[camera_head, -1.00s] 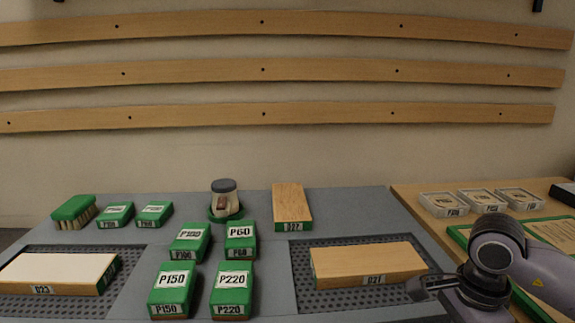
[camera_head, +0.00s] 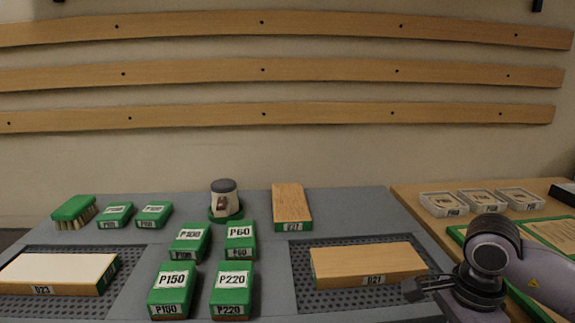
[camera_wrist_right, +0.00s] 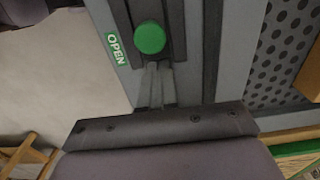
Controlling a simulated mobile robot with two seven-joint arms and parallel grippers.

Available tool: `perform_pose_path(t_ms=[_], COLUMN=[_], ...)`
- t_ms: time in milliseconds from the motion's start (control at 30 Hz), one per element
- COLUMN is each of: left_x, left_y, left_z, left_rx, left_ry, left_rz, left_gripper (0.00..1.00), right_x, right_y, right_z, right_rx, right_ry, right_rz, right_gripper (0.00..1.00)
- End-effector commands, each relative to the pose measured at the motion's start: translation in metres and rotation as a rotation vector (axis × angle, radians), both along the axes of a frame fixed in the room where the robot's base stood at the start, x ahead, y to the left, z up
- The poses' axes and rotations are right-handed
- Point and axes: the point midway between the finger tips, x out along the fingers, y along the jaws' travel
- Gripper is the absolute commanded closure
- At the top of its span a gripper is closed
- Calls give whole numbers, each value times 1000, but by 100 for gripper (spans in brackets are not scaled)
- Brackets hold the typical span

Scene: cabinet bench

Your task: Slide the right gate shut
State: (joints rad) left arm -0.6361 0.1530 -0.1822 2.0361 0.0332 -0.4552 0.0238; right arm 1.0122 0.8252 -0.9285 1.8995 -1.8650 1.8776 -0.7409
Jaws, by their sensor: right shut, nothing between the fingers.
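The gate's green round knob (camera_wrist_right: 150,38) shows in the right wrist view, on a dark slotted rail (camera_wrist_right: 178,30). A green label reading OPEN (camera_wrist_right: 117,49) is beside it on the left. My right gripper (camera_wrist_right: 154,68) is shut and empty, its fingertips just below the knob in the picture; I cannot tell whether they touch it. In the head view my right gripper (camera_head: 412,290) is at the bench's right front, beside the block marked D21 (camera_head: 368,264). The knob and gate are not visible there. My left gripper is not in view.
A perforated panel (camera_head: 300,268) lies under the D21 block. Green sanding blocks (camera_head: 232,283) stand left of it, with a jar (camera_head: 225,200) behind. A wooden side table (camera_head: 408,197) with clear boxes (camera_head: 443,203) is at the right.

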Motion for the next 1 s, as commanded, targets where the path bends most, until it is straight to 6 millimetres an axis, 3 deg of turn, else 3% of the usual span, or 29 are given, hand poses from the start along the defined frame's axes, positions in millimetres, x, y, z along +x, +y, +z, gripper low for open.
perform_pose_path(t_ms=[1000], left_x=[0], left_y=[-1], left_z=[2], left_rx=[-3], left_ry=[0], left_rz=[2], left_gripper=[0], right_x=[-3], right_y=[41], right_z=[1], right_rx=[1], right_ry=[-2], right_rz=[2], right_gripper=[100])
